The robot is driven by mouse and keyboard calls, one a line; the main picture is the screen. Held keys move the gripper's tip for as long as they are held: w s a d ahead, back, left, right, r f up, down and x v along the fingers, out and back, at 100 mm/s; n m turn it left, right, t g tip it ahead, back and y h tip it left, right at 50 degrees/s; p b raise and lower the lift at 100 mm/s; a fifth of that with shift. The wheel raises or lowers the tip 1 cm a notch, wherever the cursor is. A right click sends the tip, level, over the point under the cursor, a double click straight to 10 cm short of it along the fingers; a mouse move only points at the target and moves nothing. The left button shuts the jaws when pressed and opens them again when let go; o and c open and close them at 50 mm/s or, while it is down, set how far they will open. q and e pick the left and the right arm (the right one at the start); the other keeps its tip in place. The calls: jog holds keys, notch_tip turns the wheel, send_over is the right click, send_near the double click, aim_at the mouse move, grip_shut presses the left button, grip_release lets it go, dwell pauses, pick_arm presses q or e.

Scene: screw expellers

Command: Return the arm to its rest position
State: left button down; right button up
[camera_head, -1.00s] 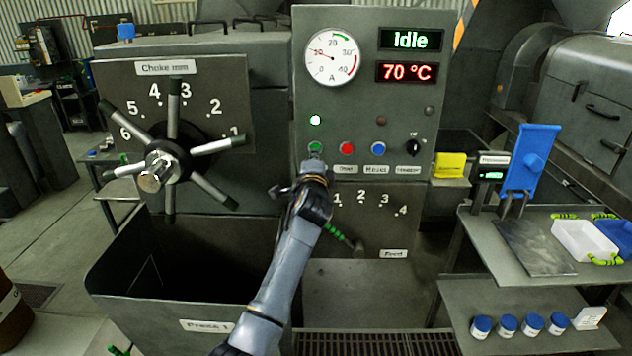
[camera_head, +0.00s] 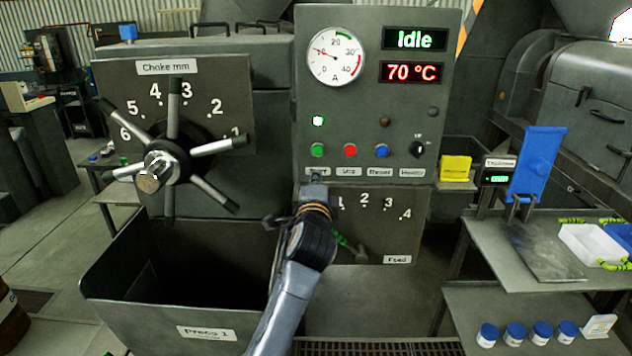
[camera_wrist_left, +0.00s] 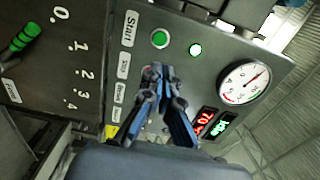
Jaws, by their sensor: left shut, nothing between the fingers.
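My left arm reaches up from the bottom of the head view to the press's control panel (camera_head: 370,115). My left gripper (camera_head: 317,176) is shut and empty, in front of the Start label just below the green button (camera_head: 317,150). In the left wrist view the shut fingers (camera_wrist_left: 157,70) are in front of the panel; the green button (camera_wrist_left: 159,39) is fully visible and apart from them. The fingers hide the buttons beside it there. The display (camera_head: 416,39) reads Idle, and a lamp (camera_head: 318,121) glows. My right gripper is not in view.
The feed lever (camera_head: 345,240) with a green grip is close beside my left wrist. The choke wheel (camera_head: 165,165) with several spokes stands out at left, above an open bin (camera_head: 205,333). A side table (camera_head: 535,258) with a white tray (camera_head: 585,246) is at right.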

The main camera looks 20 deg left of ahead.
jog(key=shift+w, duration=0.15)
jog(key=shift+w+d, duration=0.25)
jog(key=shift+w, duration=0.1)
